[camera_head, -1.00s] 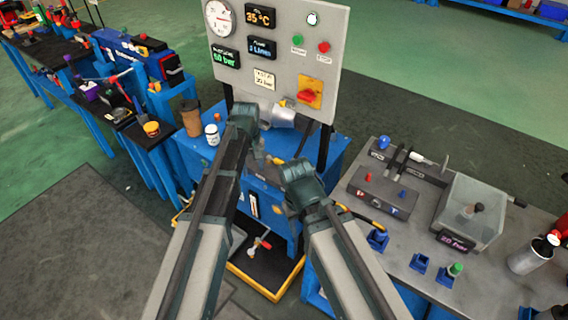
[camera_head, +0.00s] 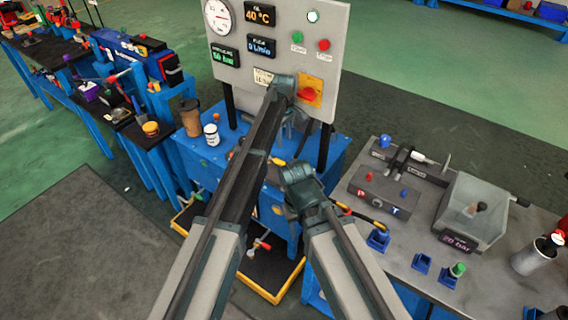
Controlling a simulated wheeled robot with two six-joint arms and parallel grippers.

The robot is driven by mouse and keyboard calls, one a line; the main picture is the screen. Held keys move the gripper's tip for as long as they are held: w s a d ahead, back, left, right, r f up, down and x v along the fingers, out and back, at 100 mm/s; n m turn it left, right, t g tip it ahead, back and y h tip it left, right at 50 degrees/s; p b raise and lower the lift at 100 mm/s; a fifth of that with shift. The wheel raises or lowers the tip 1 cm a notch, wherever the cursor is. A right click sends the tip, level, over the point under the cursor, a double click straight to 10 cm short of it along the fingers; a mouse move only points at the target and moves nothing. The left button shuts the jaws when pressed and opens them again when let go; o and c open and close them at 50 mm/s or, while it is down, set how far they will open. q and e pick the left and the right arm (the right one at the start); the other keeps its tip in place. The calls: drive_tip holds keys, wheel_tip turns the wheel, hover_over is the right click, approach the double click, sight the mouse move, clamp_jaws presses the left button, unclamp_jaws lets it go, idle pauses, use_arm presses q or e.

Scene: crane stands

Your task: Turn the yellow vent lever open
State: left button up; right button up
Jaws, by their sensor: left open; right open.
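A small yellow-orange part (camera_head: 277,161) shows low behind my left arm, above the blue unit; I cannot tell whether it is the vent lever or how it is turned. My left gripper (camera_head: 291,128) is open, in front of the lower part of the grey control panel (camera_head: 285,50). Its wrist and forearm cover part of the panel edge and what lies behind. My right gripper (camera_head: 291,211) is open, lower down in front of the blue unit (camera_head: 212,165), with its fingers mostly hidden by its own wrist. Neither gripper visibly holds anything.
A red rotary switch (camera_head: 308,94) on a yellow plate is close right of my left wrist. A brown cup (camera_head: 191,119) and a white jar (camera_head: 211,135) stand on the blue unit. A red-handled valve (camera_head: 260,244) is below. A grey bench (camera_head: 405,260) stands right.

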sight(284, 163)
use_arm(q)
wheel_tip(284, 163, down, 13)
drive_tip(key=b, duration=1.2)
drive_tip(key=shift+r, duration=0.2)
drive_tip(key=shift+r, duration=0.1)
clamp_jaws()
idle(0.4)
